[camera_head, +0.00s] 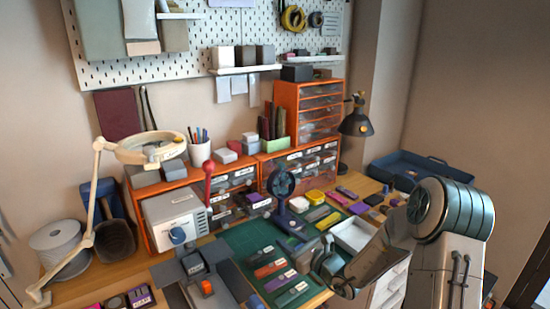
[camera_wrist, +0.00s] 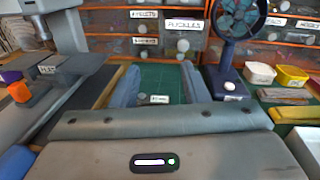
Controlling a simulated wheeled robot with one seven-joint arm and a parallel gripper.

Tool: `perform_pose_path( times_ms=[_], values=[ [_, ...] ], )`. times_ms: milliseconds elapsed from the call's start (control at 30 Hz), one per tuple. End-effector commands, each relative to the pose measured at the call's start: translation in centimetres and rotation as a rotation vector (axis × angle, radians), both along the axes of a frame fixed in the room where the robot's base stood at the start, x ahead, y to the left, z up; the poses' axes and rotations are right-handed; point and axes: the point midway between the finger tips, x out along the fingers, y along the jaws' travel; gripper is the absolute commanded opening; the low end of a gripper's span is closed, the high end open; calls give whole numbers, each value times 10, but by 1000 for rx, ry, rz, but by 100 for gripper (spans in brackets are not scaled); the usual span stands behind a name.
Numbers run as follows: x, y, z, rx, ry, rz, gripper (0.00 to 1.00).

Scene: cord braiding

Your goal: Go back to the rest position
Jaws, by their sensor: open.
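My gripper (camera_head: 326,257) hangs over the right part of the workbench, near the white tray (camera_head: 352,235). In the wrist view, its two blue-grey fingers (camera_wrist: 160,84) stand apart with nothing between them. Beyond them lies the green cutting mat (camera_wrist: 167,72), with a small white label on it. In the head view, the mat (camera_head: 243,236) carries several coloured strips (camera_head: 270,268) with white labels, left of my gripper. The gripper appears to touch nothing, though its exact height over the bench is hard to tell.
A dark blue fan (camera_head: 281,184) stands behind the mat, before the orange drawer cabinets (camera_head: 307,112). A grey machine (camera_head: 178,218) and a magnifier lamp (camera_head: 150,148) stand to the left. A yellow container (camera_head: 315,197) and small blocks lie behind the tray. A blue bin (camera_head: 420,169) sits back right.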

Motion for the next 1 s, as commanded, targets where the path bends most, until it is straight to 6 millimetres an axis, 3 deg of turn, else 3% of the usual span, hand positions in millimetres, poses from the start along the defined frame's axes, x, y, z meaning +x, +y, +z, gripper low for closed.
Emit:
perform_pose_path(
  times_ms=[33,200,333,467,667,800,1000],
  values=[
    [-11,14,17,-52,-33,71,41],
    [-68,54,54,-282,-143,355,41],
    [-116,71,72,-473,-223,564,41],
    [-163,75,83,-673,-299,756,41],
    [-227,57,96,-993,-408,1017,41],
    [-263,31,105,-1229,-478,1176,41],
    [-300,-18,124,-1578,-571,1363,41]
  ],
)
